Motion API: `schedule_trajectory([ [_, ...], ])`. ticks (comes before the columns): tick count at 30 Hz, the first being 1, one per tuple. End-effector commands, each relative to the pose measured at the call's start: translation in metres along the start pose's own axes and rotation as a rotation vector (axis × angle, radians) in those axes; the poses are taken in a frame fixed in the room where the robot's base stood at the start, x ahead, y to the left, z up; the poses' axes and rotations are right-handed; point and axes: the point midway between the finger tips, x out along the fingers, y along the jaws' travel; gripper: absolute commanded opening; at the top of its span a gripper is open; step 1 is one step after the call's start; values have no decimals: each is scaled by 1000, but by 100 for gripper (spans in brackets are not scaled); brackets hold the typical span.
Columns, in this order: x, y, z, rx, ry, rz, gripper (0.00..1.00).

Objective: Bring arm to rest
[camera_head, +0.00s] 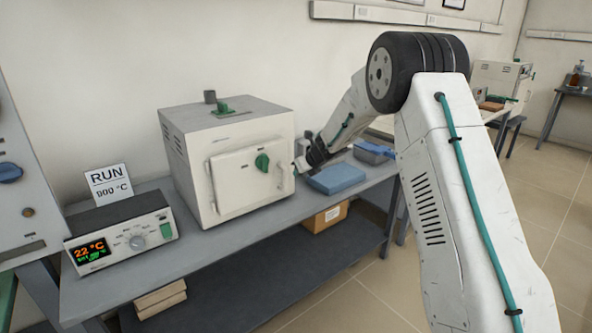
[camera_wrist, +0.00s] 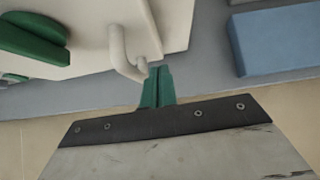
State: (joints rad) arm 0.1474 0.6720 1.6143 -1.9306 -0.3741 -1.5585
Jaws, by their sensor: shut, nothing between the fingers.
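My arm reaches from the right over the bench in the head view, bent at a black joint. My gripper (camera_head: 301,163) is beside the right front edge of the white muffle furnace (camera_head: 185,150). In the wrist view, my gripper's green fingers (camera_wrist: 157,74) are shut and empty. Their tips are close to the curved door handle (camera_wrist: 122,52); I cannot tell whether they touch it. The furnace door (camera_head: 232,185) looks shut, with a green knob (camera_head: 262,162) on it.
A blue block (camera_head: 336,178) lies on the grey bench (camera_head: 225,243) right of the furnace. A controller (camera_head: 122,235) reading 22 °C and a sign (camera_head: 109,186) saying RUN 900 °C stand at left. A cardboard box (camera_head: 325,217) sits below. Floor at right is clear.

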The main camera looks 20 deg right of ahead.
Motion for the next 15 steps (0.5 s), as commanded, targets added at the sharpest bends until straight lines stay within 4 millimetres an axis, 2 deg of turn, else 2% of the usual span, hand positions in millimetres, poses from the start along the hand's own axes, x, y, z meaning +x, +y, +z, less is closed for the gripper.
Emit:
schedule_trajectory([
  [1,-16,-1,3,0,-3,-2,0],
  [6,-55,2,2,-1,-2,0,0],
  [10,-78,3,1,-1,0,2,0],
  [15,-94,3,0,-1,2,2,0],
])
